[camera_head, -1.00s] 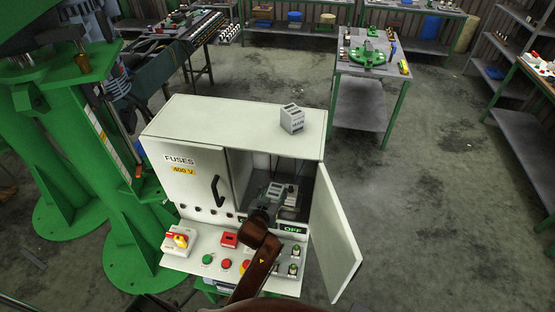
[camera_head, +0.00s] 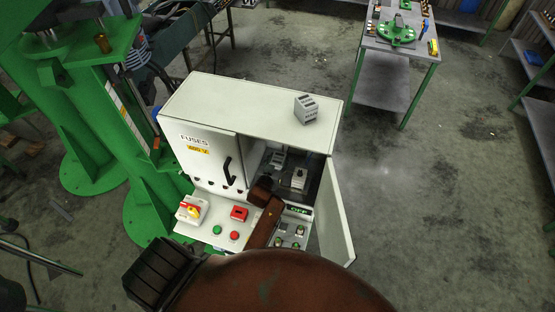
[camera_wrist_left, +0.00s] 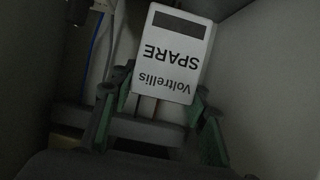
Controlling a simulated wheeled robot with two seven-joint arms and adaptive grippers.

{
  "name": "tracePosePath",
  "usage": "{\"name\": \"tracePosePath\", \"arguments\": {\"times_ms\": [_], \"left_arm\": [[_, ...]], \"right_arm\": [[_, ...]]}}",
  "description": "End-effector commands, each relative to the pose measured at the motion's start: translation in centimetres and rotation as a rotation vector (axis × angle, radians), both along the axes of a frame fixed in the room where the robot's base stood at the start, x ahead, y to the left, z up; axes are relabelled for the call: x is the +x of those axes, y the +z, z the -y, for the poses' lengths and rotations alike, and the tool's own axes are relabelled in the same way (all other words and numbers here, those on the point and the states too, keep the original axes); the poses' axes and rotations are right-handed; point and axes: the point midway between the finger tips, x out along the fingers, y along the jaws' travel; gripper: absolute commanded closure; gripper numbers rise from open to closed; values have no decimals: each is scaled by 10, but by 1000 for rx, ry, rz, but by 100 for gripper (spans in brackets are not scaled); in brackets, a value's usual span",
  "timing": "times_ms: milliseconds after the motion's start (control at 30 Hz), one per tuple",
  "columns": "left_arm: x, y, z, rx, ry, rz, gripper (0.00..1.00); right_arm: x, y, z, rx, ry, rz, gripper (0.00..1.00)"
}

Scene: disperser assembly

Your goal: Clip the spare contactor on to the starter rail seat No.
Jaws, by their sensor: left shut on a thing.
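The spare contactor (camera_wrist_left: 172,55), a white block labelled "Voltrellis SPARE" upside down, is between the green-padded fingers of my left gripper (camera_wrist_left: 163,90) in the left wrist view. The gripper is shut on it. In the head view my brown left arm reaches into the open bay of the white cabinet (camera_head: 245,105); its fingers are mostly hidden there. Two light blocks show in the bay, one further back (camera_head: 278,159) and one nearer the door (camera_head: 299,178); I cannot tell which is the spare. The rail seat is not clear.
The bay door (camera_head: 335,212) stands open at the right. A loose grey block (camera_head: 305,108) stands on the cabinet top. A sloped panel with a red-yellow switch (camera_head: 191,211) and buttons is in front. Wires (camera_wrist_left: 97,40) hang beside the gripper. Green machinery (camera_head: 85,120) stands left.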

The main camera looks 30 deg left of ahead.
Motion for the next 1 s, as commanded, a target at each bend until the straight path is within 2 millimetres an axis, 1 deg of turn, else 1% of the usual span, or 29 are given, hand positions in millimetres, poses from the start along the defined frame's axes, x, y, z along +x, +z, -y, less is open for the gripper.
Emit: {"name": "tracePosePath", "arguments": {"times_ms": [67,200,500,700,833,1000], "left_arm": [[-1,3,0,0,1,1,93],[-2,-9,-1,0,3,1,93],[-3,-36,-3,1,5,2,93],[-3,-52,-3,1,5,2,93],[-2,-56,-3,0,4,3,93],[-2,-56,-3,1,5,3,93]], "right_arm": [[7,5,1,-1,2,9,41],[12,-4,2,-1,4,15,41],[2,-26,2,-2,1,2,41],[1,-37,2,-2,1,-1,41],[1,-40,1,-1,0,0,41],[1,-40,-2,2,-1,0,41]]}}
